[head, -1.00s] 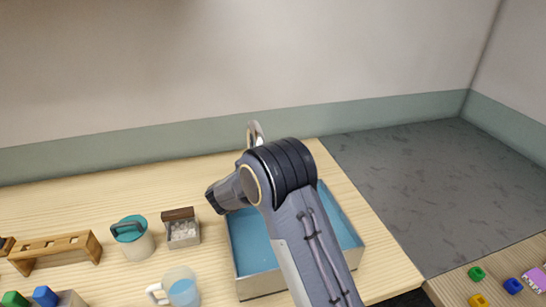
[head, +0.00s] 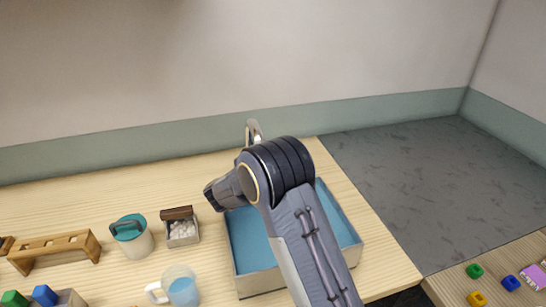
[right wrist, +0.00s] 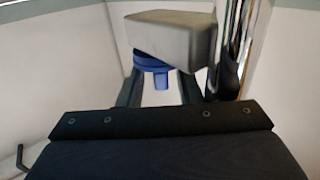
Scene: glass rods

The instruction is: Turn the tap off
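The tap (head: 254,131) stands at the back of the sink (head: 244,284). In the head view only its pale curved top shows, and my right arm hides the rest. In the right wrist view a shiny chrome upright (right wrist: 232,45) is at the right. A grey block-shaped piece with a blue round part (right wrist: 155,63) under it, seemingly the tap's handle, is in front of my right gripper (right wrist: 160,90). Its two dark fingers stand apart, either side of the blue part; contact cannot be told. My left gripper is not in view.
Left of the sink stand a small box of white pieces (head: 183,232), a teal-lidded container (head: 133,237), a glass mug of blue liquid (head: 181,289) and a wooden rack (head: 52,246). Another table with small coloured pieces (head: 475,271) is at the lower right.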

